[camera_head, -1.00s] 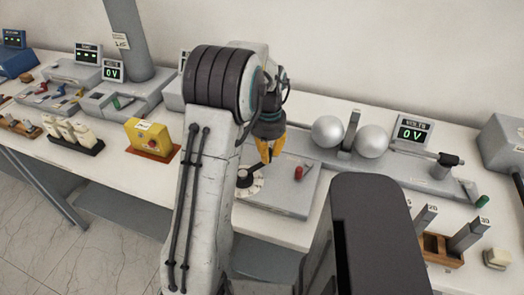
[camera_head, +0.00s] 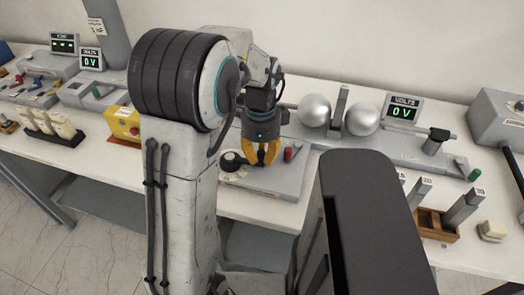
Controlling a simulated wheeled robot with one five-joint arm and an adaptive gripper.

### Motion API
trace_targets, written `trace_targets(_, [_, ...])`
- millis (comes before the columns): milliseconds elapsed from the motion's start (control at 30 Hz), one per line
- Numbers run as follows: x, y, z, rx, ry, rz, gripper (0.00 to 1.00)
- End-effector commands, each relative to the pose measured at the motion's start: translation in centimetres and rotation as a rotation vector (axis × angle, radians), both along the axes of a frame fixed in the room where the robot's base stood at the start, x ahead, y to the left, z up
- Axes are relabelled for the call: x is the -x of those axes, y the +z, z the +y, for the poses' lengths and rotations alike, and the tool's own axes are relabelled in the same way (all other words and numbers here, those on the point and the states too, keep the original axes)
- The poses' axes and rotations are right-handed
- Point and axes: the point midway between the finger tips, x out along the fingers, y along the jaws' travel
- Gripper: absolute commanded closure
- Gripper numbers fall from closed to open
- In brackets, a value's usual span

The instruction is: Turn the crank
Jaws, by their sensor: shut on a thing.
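My gripper (camera_head: 263,160) has yellow fingers and points down over a grey flat unit (camera_head: 265,182) on the bench. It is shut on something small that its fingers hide. A round dial with a black knob (camera_head: 233,160) is just left of the fingers, partly behind my arm. A short red upright post (camera_head: 288,154) stands just right of them, apart from the fingers. I cannot make out which part is the crank.
A wooden holder (camera_head: 437,226) with grey blocks is at the right. A yellow box (camera_head: 122,122) and white insulators (camera_head: 60,125) are at the left.

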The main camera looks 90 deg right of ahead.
Motion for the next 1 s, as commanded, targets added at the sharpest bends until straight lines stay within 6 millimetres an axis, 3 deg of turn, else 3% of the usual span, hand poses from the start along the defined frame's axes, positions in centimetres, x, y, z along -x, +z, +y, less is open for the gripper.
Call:
trace_targets(267, [-0.6, -0.3, 1.6, -0.007, -0.169, -0.001, 1.00])
trace_targets(1000, [-1.0, -0.1, 2.4, -0.004, -0.159, -0.001, 1.00])
